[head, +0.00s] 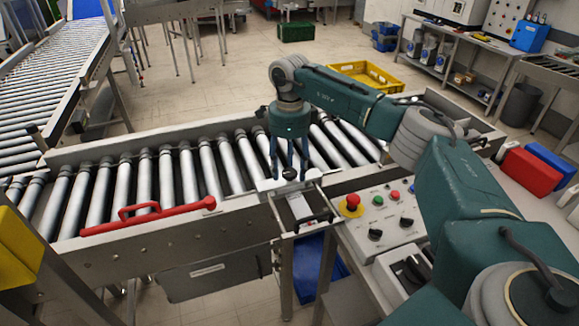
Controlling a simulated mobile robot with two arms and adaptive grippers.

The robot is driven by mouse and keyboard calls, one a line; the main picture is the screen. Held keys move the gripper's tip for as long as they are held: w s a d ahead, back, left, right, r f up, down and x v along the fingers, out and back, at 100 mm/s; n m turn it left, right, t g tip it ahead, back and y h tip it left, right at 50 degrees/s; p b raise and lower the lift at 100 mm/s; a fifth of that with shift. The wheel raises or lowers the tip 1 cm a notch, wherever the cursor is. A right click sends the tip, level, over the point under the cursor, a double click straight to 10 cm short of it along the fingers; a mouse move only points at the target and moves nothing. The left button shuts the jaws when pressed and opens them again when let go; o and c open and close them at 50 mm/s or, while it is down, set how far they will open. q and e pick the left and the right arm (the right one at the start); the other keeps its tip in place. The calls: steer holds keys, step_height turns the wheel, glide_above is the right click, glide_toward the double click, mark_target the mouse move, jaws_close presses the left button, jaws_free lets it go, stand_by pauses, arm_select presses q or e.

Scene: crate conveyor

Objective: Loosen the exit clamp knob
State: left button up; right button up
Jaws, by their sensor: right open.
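A small dark round knob (290,174) sits on a metal bracket at the near rail of the roller conveyor (110,239), close to its right end. I take it to be the exit clamp knob. My right gripper (290,170) points straight down over it. Its fingers are open and stand around the knob; I cannot tell whether they touch it. The fingers partly hide the bracket behind. My left gripper is not in view.
A control panel (377,201) with a red emergency button (352,201) stands right of the knob. A red handle (147,214) lies along the near rail. A yellow crate (366,74) stands behind the conveyor. The rollers left of my gripper are bare.

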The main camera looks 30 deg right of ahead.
mark_target(290, 172)
step_height(290, 172, up, 12)
stand_by(0.5)
stand_by(0.5)
